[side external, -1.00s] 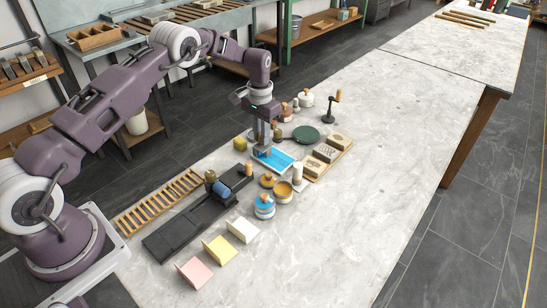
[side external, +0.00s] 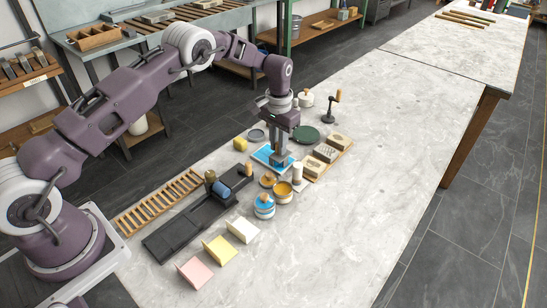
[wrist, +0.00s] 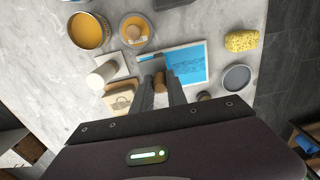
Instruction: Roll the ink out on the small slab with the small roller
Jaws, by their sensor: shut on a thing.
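The small slab (side external: 262,154) lies flat on the marble table with a blue ink film over most of it and a pale border. It also shows in the wrist view (wrist: 192,62), where the blue looks uneven, with darker and lighter patches. My gripper (side external: 279,164) points down over the right part of the slab. In the wrist view my gripper (wrist: 160,88) is shut on the small roller (wrist: 160,80), with its brown wooden handle between the fingers. The roller's drum is mostly hidden, so I cannot tell its exact contact with the slab.
A white cylinder (side external: 297,173) and an ochre pot (side external: 283,191) stand close in front of the slab. A blue-banded jar (side external: 264,206) is nearer. A sponge (side external: 240,144) and grey dish (side external: 256,135) lie behind left.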

